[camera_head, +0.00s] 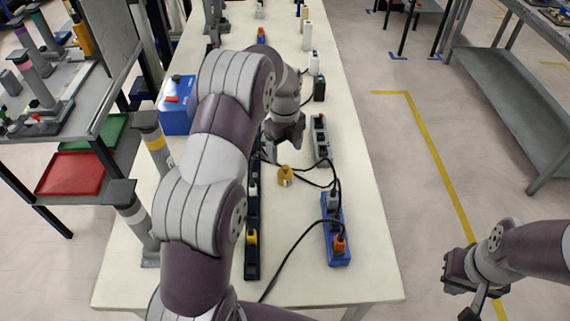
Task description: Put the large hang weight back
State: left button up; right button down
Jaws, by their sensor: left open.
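A small brass-yellow weight (285,176), which looks like the hang weight, stands on the long cream table (290,290) near its middle. My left arm reaches over the table from the lower left. My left gripper (283,145) is open just beyond the weight and apart from it in the picture; its height above the table is hard to judge. The arm hides part of the table's left side. My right gripper (470,290) hangs over the floor, right of the table, with nothing seen in it. Its fingers are too unclear to judge.
A black strip (252,265) lies left of the weight. A grey power strip (320,140) and a blue one (335,240) lie to the right, with black cables between. A blue box (177,105) and grey posts (132,215) line the left edge. Bottles stand farther back.

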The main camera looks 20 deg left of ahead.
pick_arm(q)
jog(key=s+d+r+n, duration=0.1)
jog(key=s+d+n, duration=0.1)
jog(key=s+n, duration=0.5)
jog(key=s+d+r+n+t, duration=0.1)
jog(key=s+d+r+n, duration=0.1)
jog(key=s+n, duration=0.6)
jog(key=s+d+r+n, duration=0.1)
jog(key=s+d+n, duration=0.2)
jog(key=s+n, duration=0.4)
jog(key=shift+s+r+n, duration=0.3)
jog(key=shift+n, duration=0.4)
